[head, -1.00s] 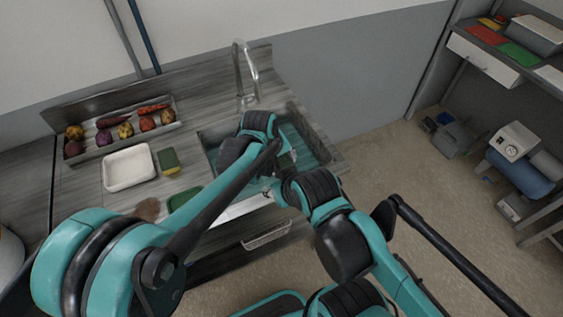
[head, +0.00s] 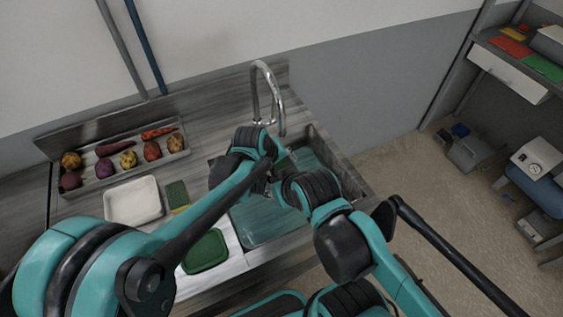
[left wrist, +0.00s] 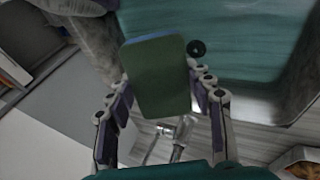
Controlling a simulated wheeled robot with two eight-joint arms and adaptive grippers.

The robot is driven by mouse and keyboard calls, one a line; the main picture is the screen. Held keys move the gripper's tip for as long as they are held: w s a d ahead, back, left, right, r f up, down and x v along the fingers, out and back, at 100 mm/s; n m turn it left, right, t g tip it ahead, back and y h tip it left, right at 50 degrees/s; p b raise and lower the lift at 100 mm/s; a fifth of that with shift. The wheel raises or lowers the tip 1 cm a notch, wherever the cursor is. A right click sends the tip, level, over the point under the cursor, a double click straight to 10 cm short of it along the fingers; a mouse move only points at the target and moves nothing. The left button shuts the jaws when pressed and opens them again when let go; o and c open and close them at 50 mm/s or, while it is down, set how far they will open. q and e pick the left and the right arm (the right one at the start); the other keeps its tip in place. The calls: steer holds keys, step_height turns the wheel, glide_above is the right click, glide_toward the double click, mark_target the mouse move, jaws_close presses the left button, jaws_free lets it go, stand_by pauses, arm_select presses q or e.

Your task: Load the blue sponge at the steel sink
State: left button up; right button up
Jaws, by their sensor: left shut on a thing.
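A sponge with a green top and a blue edge (left wrist: 155,78) is between the fingers of my left gripper (left wrist: 160,88) in the left wrist view. The gripper is shut on it. In the head view my left gripper (head: 286,160) is over the steel sink (head: 255,218), partly hidden by my arm links; I cannot make out the sponge there. The sink's teal basin also shows behind the sponge in the left wrist view (left wrist: 240,35), with a round dark drain beside the sponge. My right gripper is not visible.
The tap (head: 272,95) rises behind the sink, close to my left gripper. On the counter left of the sink are a green-and-yellow sponge (head: 178,194), a white tray (head: 133,202) and a green tray (head: 206,252). A vegetable rack (head: 120,175) stands at the back.

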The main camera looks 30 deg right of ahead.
mark_target(282, 163)
arm_select(q)
step_height(282, 163, down, 11)
steer(key=b, duration=0.8)
steer(key=shift+r, duration=0.15)
stand_by(0.3)
steer(key=shift+r+p, duration=4.05)
steer(key=shift+r, duration=1.35)
steer(key=shift+r+p, duration=1.45)
steer(key=shift+r, duration=0.6)
steer(key=shift+f, duration=0.1)
